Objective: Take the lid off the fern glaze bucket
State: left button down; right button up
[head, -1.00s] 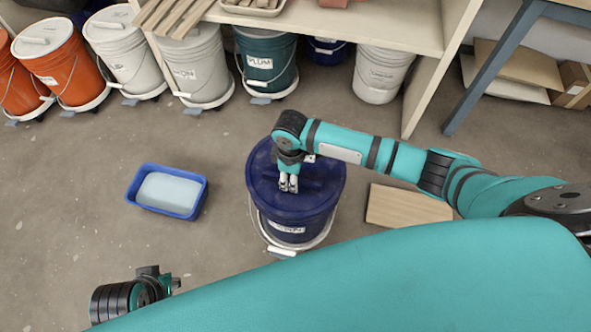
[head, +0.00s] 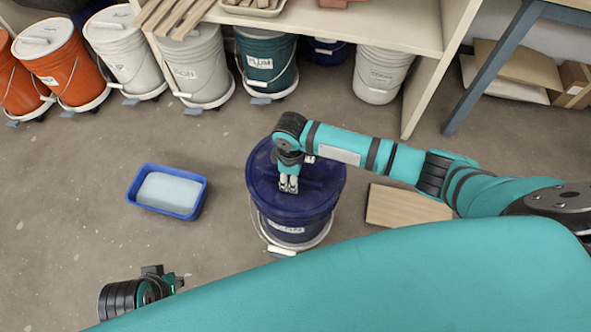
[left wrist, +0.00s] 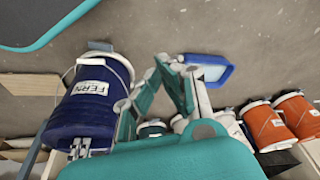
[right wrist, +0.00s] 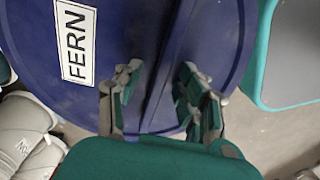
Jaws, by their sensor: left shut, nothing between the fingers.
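The fern glaze bucket (head: 288,228) is dark blue and stands upright on the floor in the middle of the head view. Its dark blue lid (head: 325,180) is on, with a raised ridge (right wrist: 162,75) across it and a FERN label (right wrist: 75,40) in the right wrist view. My right gripper (head: 289,186) points down at the lid. Its fingers are apart, one on each side of the ridge, with gaps showing. The bucket also shows in the left wrist view (left wrist: 85,115). My left gripper (head: 178,282) is shut and empty, low on the left, away from the bucket.
A blue tub (head: 142,205) with pale contents lies on the floor left of the bucket. A wooden board (head: 405,205) lies to its right. Several other buckets, including a teal one labelled PLUM (head: 265,62), stand along the shelf (head: 340,25) behind. Floor between is clear.

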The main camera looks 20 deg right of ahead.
jog(key=shift+f, duration=0.1)
dwell(0.3)
grip_shut()
dwell(0.4)
